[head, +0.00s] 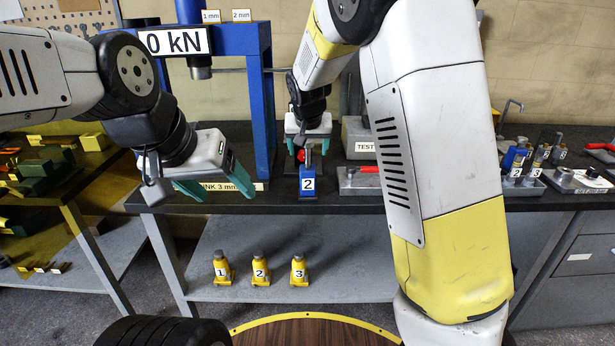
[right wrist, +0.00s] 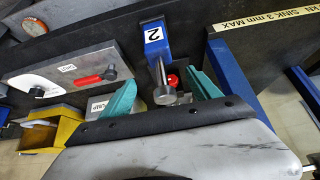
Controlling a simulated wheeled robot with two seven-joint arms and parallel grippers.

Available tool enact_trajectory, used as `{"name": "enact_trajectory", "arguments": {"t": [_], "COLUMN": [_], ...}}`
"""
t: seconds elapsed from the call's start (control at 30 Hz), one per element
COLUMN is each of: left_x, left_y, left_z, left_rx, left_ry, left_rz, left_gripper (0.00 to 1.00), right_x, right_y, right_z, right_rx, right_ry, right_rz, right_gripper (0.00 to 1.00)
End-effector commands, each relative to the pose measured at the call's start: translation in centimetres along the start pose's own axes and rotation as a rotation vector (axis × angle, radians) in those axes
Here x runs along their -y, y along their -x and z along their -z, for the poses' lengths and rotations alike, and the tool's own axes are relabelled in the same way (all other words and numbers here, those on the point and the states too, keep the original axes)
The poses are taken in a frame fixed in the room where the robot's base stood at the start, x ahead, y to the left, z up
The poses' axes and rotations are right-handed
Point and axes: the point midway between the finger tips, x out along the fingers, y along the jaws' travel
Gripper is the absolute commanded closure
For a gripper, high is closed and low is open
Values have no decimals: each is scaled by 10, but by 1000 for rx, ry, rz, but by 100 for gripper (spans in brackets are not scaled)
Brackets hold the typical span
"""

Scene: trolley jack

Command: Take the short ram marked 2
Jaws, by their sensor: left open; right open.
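A small blue ram marked 2 (head: 307,183) with a grey metal rod stands upright near the bench's front edge; a red knob shows behind the rod. My right gripper (head: 307,152) is open, above and behind its blue body. In the right wrist view, the blue body (right wrist: 154,40) lies beyond the open fingers (right wrist: 162,82), and its round rod top shows between them, with no contact visible. My left gripper (head: 216,189) is open and empty, left of the ram, by the front of the blue press. I cannot tell whether this is the short ram.
The blue press frame (head: 259,110) stands left of the ram. A grey plate with a red lever (head: 362,179) is to its right. More marked blue and grey pieces (head: 522,165) stand on a tray farther right. Yellow jacks marked 1, 2 and 3 (head: 260,270) stand on the lower shelf.

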Motion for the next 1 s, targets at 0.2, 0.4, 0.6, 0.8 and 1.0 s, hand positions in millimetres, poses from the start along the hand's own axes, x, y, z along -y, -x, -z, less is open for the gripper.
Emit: {"name": "enact_trajectory", "arguments": {"t": [0.2, 0.4, 0.6, 0.8, 1.0], "left_x": [0, 0, 0, 0, 0], "left_y": [0, 0, 0, 0, 0], "left_z": [0, 0, 0, 0, 0], "left_rx": [0, 0, 0, 0, 0], "left_ry": [0, 0, 0, 0, 0], "left_rz": [0, 0, 0, 0, 0], "left_gripper": [29, 29, 29, 29, 29], "right_x": [-1, 1, 1, 2, 2], "right_y": [-25, -54, -74, -75, -74], "right_z": [0, -1, 0, -1, -1], "right_rx": [2, 4, 2, 2, 2], "right_ry": [-2, -1, -1, -1, -1], "right_rz": [-3, -3, -1, 0, 0], "right_gripper": [29, 29, 29, 29, 62]}}
